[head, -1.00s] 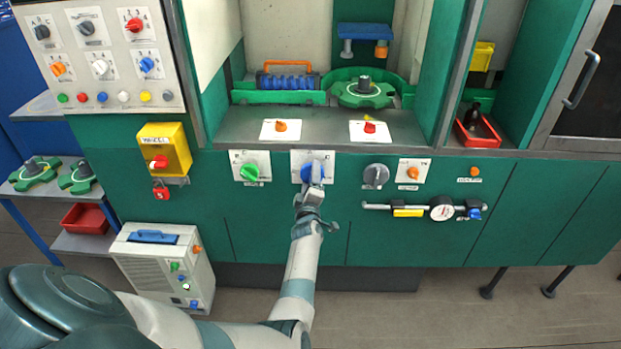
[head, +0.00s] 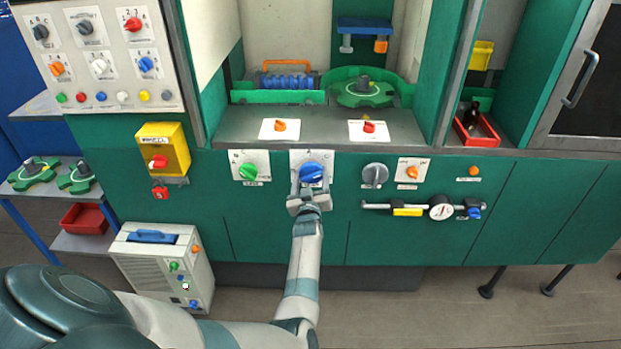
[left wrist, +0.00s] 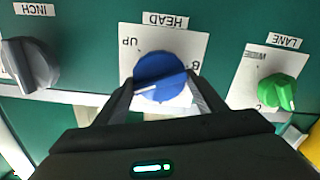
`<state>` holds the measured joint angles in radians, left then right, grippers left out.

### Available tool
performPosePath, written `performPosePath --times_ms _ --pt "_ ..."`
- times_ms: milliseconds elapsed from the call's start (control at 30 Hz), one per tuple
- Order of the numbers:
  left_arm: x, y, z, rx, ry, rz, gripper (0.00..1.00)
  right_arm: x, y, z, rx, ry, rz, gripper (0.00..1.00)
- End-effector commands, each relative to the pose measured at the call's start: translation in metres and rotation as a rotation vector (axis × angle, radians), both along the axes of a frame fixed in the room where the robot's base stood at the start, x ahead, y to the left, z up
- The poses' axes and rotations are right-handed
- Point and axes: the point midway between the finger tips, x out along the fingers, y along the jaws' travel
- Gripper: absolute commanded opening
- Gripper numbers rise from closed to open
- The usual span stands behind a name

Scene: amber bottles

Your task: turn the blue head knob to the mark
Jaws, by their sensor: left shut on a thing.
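The blue head knob (head: 312,172) sits on a white plate (head: 301,158) on the green front panel. My left gripper (head: 312,180) is at the knob, its fingers on either side and shut on it. In the left wrist view, the blue knob (left wrist: 160,76) lies between the two dark fingertips (left wrist: 160,88) of the gripper. A pale pointer line on the knob's face runs toward the left side of that view. The plate (left wrist: 195,48) carries a HEAD label, UP lettering and a partly hidden mark at its right. My right gripper is out of view.
A green knob (head: 248,172) is left of the plate, and a grey knob (head: 374,175) is to its right. An orange knob (head: 411,172) and a rail with a gauge (head: 441,207) are farther right.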

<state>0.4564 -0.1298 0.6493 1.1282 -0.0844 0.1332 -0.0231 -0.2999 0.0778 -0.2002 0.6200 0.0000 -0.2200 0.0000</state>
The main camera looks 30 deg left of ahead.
Motion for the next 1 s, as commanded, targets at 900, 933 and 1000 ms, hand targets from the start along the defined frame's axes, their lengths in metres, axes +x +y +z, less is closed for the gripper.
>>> performPosePath --times_ms 900,933,1000 --pt "0.002 -0.003 -0.002 0.730 0.445 0.002 0.42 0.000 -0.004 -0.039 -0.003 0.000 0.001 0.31" --pt "0.002 -0.003 -0.002 0.751 0.459 0.002 0.42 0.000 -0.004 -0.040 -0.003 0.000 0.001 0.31" --pt "0.002 -0.003 -0.002 0.794 0.485 0.002 0.42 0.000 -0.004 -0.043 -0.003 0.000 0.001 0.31"
